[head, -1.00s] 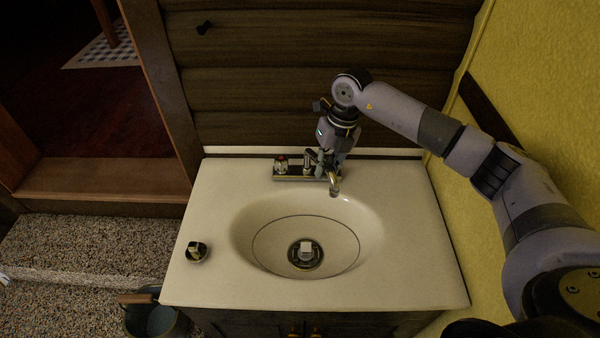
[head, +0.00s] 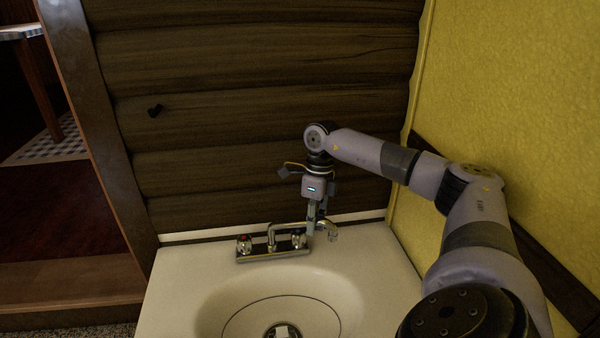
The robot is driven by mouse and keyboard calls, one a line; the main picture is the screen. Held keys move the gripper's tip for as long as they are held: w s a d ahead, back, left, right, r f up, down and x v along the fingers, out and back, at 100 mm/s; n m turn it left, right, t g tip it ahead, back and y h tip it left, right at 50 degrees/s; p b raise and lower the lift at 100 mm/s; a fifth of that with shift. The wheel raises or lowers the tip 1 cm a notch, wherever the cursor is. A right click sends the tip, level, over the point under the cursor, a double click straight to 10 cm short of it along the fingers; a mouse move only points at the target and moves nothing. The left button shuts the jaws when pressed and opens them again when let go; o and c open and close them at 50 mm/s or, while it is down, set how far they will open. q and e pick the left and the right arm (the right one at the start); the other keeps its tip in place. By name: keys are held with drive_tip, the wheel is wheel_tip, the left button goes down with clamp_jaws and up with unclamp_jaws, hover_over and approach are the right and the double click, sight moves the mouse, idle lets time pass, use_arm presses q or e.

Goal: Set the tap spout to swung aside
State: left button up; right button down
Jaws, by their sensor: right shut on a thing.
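The chrome tap (head: 272,252) stands at the back of the white washbasin, with a handle at each end of its base. Its spout (head: 330,232) points to the right, with its tip hanging down beyond the right handle. My right gripper (head: 312,232) points down and is shut on the spout, a little short of its tip. The gripper hides part of the spout and the right handle. My left gripper is not in view.
The white washbasin (head: 172,290) has an oval bowl with a small pale object (head: 281,331) at its drain. A dark plank wall (head: 250,120) rises close behind the tap. A yellow wall (head: 500,100) bounds the right side. A doorway opens at left.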

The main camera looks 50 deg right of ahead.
drive_tip(key=shift+w, duration=0.1)
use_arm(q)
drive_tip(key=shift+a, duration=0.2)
use_arm(e)
drive_tip(key=c, duration=1.5)
unclamp_jaws()
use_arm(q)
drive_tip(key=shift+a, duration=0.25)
use_arm(e)
drive_tip(key=shift+d+r, duration=0.1)
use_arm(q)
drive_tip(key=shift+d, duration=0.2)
use_arm(e)
drive_tip(key=r, duration=0.4)
drive_tip(key=d+r, duration=0.1)
drive_tip(key=r, duration=0.2)
drive_tip(key=d+r, duration=0.1)
drive_tip(key=r, duration=0.3)
drive_tip(key=shift+w+r, duration=0.3)
drive_tip(key=shift+w, duration=0.05)
drive_tip(key=shift+f, duration=0.1)
